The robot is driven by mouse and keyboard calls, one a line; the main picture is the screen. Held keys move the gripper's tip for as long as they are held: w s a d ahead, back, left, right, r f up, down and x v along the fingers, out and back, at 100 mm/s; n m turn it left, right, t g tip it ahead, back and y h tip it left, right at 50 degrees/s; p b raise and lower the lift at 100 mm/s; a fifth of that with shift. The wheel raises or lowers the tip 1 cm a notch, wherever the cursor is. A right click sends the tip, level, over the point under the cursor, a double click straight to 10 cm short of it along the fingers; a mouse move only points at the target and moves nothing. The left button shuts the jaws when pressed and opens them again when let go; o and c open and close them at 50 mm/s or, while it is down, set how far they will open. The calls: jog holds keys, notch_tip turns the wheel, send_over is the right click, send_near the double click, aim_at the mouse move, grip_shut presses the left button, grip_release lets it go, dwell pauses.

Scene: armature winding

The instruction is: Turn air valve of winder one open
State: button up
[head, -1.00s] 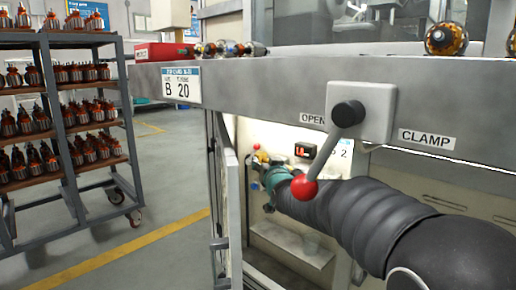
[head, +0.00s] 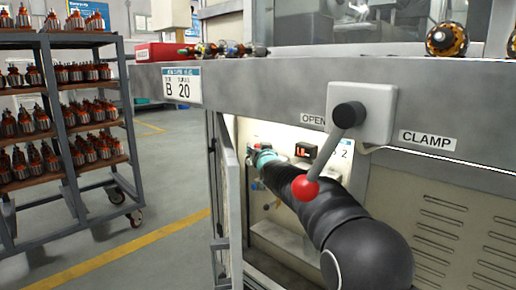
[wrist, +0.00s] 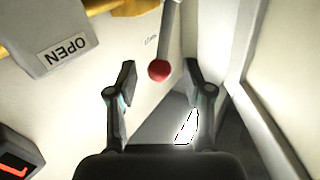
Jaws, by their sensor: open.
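In the wrist view a lever with a red ball end (wrist: 159,70) hangs down from the top of the picture, inside the lit cabinet under the bench. A yellow part (wrist: 125,8) shows at the top edge. A grey block labelled OPEN (wrist: 65,50), upside down in this view, is at upper left. My gripper (wrist: 159,78) is open, with the red ball between its fingertips in the picture; I cannot tell whether they touch it. In the head view my gripper (head: 262,157) reaches into the cabinet. The valve is mostly hidden there.
A clamp lever with a red knob (head: 305,187) hangs from the bench front (head: 270,85), in front of my arm. An open cabinet door (head: 229,215) is left of the arm. A lit red display (wrist: 15,160) sits beside the valve. A rack (head: 70,125) stands far left.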

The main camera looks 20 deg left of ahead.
jog(key=shift+x, duration=0.85)
grip_shut()
